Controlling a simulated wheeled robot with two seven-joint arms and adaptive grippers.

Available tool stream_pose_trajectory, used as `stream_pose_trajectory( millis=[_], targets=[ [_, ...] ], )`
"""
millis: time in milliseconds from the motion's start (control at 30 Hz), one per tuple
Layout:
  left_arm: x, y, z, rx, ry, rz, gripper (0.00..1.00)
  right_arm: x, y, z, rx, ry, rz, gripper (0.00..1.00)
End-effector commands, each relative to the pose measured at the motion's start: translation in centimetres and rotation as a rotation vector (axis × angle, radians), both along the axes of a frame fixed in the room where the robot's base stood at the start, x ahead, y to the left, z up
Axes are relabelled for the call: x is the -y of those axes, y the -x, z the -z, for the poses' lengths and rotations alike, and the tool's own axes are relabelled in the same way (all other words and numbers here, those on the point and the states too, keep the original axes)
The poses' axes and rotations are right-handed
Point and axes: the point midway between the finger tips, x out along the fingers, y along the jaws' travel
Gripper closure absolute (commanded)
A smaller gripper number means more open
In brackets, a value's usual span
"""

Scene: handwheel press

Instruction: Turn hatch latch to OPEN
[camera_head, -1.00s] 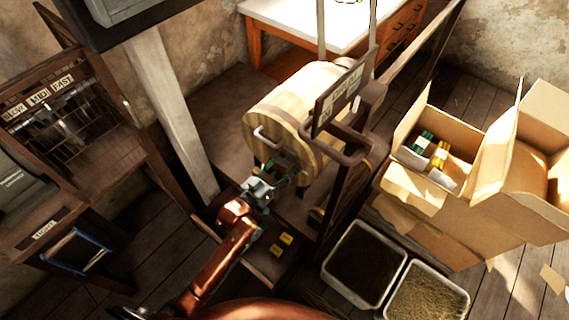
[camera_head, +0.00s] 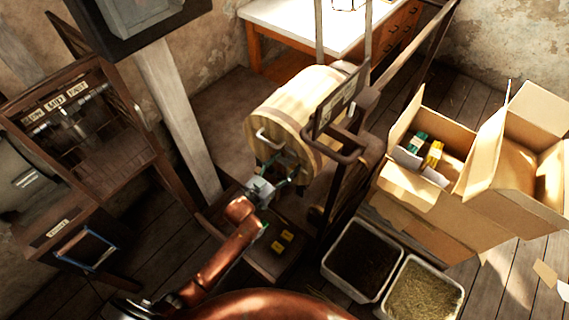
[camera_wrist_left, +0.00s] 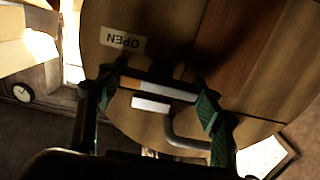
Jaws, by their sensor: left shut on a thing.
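The wooden drum (camera_head: 285,105) stands in the middle of the head view. Its round wooden end (camera_wrist_left: 240,60) fills much of the left wrist view. An OPEN label (camera_wrist_left: 122,40) is upside down there. My left gripper (camera_head: 280,176) is at the lower part of the drum's end, below a metal handle (camera_head: 268,141). A white plate (camera_wrist_left: 150,104) lies beside the bar. My right gripper is not in view.
A dark frame (camera_head: 340,105) with a sign stands right of the drum. Open cardboard boxes (camera_head: 430,215) are farther right. Two bins, one dark-filled (camera_head: 335,275) and one straw-filled (camera_head: 457,318), sit on the floor. A wooden post (camera_head: 180,120) stands left.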

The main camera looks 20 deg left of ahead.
Motion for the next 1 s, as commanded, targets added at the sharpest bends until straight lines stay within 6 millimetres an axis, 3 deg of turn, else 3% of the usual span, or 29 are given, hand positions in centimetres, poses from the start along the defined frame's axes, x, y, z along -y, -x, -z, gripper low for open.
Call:
stream_pose_trajectory(
  millis=[300,333,567,867,1000],
  targets=[
    [-0.1,0.0,0.0,0.005,-0.010,-0.001,0.64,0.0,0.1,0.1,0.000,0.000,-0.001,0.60],
    [-0.1,0.0,0.0,0.005,-0.010,-0.001,0.39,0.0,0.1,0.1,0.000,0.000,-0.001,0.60],
    [-0.1,0.0,0.0,0.004,-0.008,0.000,0.23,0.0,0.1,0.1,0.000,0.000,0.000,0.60],
    [-0.1,0.1,0.0,0.003,-0.008,0.000,0.22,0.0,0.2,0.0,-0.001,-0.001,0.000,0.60],
    [-0.5,1.2,0.1,0.002,-0.008,-0.001,0.22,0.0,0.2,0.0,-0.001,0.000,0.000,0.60]
  ],
)
